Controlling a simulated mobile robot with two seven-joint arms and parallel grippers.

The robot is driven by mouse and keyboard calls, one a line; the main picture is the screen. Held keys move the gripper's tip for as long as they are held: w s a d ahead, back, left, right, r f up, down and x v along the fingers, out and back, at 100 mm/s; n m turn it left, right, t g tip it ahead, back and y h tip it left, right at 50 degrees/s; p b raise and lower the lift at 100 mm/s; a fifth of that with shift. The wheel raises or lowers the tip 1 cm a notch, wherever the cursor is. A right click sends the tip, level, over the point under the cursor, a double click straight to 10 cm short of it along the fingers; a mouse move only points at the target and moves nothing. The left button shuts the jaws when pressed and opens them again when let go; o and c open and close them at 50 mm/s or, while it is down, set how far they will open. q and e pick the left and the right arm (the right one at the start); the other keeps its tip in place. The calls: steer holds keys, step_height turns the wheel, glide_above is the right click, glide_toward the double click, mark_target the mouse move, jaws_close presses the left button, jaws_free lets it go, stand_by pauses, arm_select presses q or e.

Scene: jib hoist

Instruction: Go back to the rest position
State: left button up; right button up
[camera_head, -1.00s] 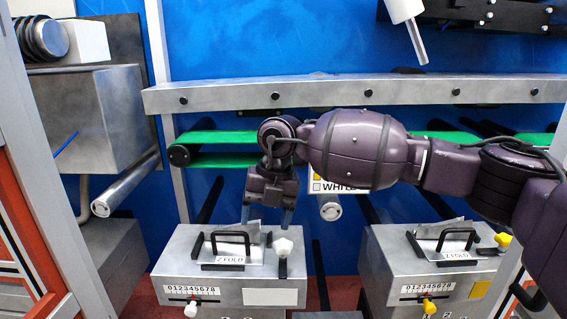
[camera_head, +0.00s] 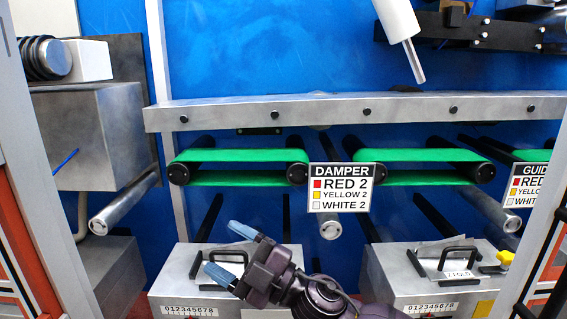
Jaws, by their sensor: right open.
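My right gripper (camera_head: 232,251) is low in the middle of the head view, with its blue-tipped fingers apart and nothing between them. It points up and left in front of the left grey metal box (camera_head: 172,272), covering part of that box's top and handle. My purple right arm runs out of the bottom edge of the picture. My left gripper is not in the view.
A right metal box (camera_head: 408,281) has a black handle and a yellow knob (camera_head: 505,257). Green belts (camera_head: 240,156) and a DAMPER sign (camera_head: 341,187) hang below a long grey rail (camera_head: 320,108). Grey posts (camera_head: 30,190) frame the sides.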

steer(key=d+f+m+t+h, duration=0.5)
steer(key=d+f+m+h, duration=0.2)
steer(key=d+m+h, duration=0.35)
steer(key=d+f+m+t+h, duration=0.4)
steer(key=d+f+m+h, duration=0.45)
steer(key=d+m, duration=0.3)
steer(key=s+d+f+m+g+h, duration=0.1)
steer(key=s+d+f+g, duration=0.35)
steer(key=s, duration=0.45)
steer(key=s+d+f+m+g+h, duration=0.1)
steer(key=s+d+f+g, duration=0.35)
steer(key=s, duration=0.45)
steer(key=s+d+f+m+g+h, duration=0.1)
steer(key=s+d+f+g, duration=0.4)
steer(key=s, duration=0.4)
steer(key=w+f+t, duration=0.7)
steer(key=f+t, duration=0.2)
steer(key=shift+w+d+f+n+y, duration=0.2)
steer(key=shift+w+f+n+y, duration=0.05)
steer(key=shift+n+y, duration=0.05)
